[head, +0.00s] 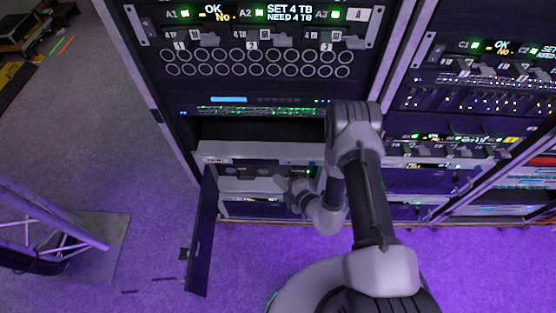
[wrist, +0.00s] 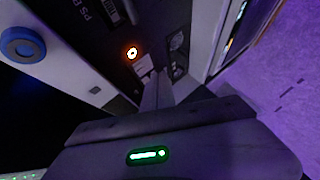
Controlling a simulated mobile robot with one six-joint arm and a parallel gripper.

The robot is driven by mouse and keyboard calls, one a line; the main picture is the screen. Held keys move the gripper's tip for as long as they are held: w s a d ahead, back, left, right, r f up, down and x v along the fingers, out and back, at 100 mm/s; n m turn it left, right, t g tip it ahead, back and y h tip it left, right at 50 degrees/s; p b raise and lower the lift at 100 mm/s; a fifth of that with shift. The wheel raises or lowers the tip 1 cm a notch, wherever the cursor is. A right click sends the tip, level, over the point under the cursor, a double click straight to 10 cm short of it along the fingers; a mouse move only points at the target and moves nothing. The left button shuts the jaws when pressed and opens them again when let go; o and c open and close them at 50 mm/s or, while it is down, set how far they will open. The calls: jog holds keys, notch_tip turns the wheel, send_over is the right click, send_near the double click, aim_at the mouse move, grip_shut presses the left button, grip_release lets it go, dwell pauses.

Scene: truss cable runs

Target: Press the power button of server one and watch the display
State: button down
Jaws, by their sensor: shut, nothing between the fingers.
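I cannot read which unit is server one.
A dark door panel (head: 203,235) stands open at the left rack's lower left. A blue-ringed round part (wrist: 22,45) shows at the wrist view's left. A second rack (head: 470,100) stands to the right. A truss (head: 50,225) stands at left on the carpet; floor between is mostly clear.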

jog(key=shift+w+d+b, duration=0.1)
jog(key=shift+w+b, duration=0.45)
jog(key=shift+w, duration=1.75)
jog(key=shift+w, duration=0.1)
jog(key=shift+w+r, duration=0.15)
jog(key=shift+w, duration=0.1)
jog(key=shift+w+d+r+t+b, duration=0.15)
jog(key=shift+w+r+t+b, duration=0.15)
jog(key=shift+w+r+b, duration=0.25)
dwell(1.3)
jog(key=shift+f, duration=0.1)
jog(key=shift+s+f+p, duration=0.2)
jog(key=shift+s+p, duration=0.05)
jog(key=shift+s, duration=0.55)
jog(key=shift+s+f+p, duration=0.15)
jog(key=shift+s+p, duration=0.15)
jog(key=shift+s, duration=0.5)
jog(key=shift+s+f+p, duration=0.2)
jog(key=shift+s+p, duration=0.05)
jog(key=shift+s, duration=0.55)
